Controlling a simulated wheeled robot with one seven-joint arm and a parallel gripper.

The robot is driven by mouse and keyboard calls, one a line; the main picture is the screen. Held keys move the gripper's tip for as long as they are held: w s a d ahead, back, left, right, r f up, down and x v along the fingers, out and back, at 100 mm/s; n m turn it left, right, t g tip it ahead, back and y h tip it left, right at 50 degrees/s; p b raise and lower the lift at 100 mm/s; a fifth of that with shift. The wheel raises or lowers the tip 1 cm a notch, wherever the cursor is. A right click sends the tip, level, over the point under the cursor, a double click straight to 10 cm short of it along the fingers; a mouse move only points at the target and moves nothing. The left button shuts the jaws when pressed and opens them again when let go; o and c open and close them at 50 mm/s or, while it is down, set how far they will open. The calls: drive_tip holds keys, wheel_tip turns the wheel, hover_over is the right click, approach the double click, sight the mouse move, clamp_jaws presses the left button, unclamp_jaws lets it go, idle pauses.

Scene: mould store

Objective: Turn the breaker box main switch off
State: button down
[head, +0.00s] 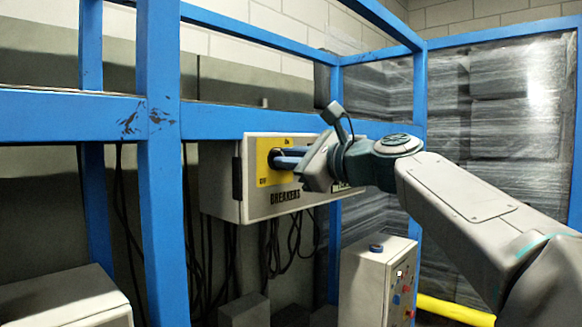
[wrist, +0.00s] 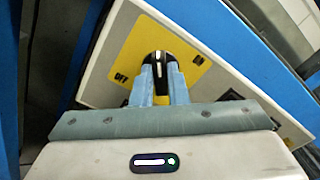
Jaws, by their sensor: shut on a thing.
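The breaker box (head: 230,190) is a pale box on the blue frame, with "BREAKERS" lettered below a yellow plate (head: 262,172). The plate reads "On" at the top and "OFF" at lower left. In the wrist view the box looks tilted, with "OFF" left and "ON" right on the yellow plate (wrist: 130,52). The black main switch (wrist: 158,56) has a white mark and lies between the two labels in that view. My gripper (head: 283,157) reaches in from the right. Its blue fingers (wrist: 160,80) are shut on the switch and hide its lower part.
Blue frame posts (head: 160,200) and a beam (head: 230,122) surround the box. Dark cables (head: 205,240) hang below it. A grey control cabinet (head: 365,275) with buttons stands at lower right, near a yellow tube (head: 450,308). Wrapped stacks (head: 500,110) stand behind at right.

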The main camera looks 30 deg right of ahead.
drive_tip(key=shift+f+n+b, duration=0.15)
drive_tip(key=shift+n+b, duration=0.8)
drive_tip(key=shift+n, duration=1.55)
drive_tip(key=shift+f+n+b, duration=0.1)
drive_tip(key=shift+n+b, duration=0.8)
drive_tip(key=shift+n, duration=1.6)
drive_tip(key=shift+a, duration=0.1)
drive_tip(key=c, duration=1.4)
unclamp_jaws()
drive_tip(key=shift+c, duration=0.2)
drive_tip(key=shift+s, duration=0.15)
drive_tip(key=b+v, duration=0.1)
drive_tip(key=v, duration=1.2)
drive_tip(key=shift+s+b, duration=0.3)
drive_tip(key=shift+b, duration=0.05)
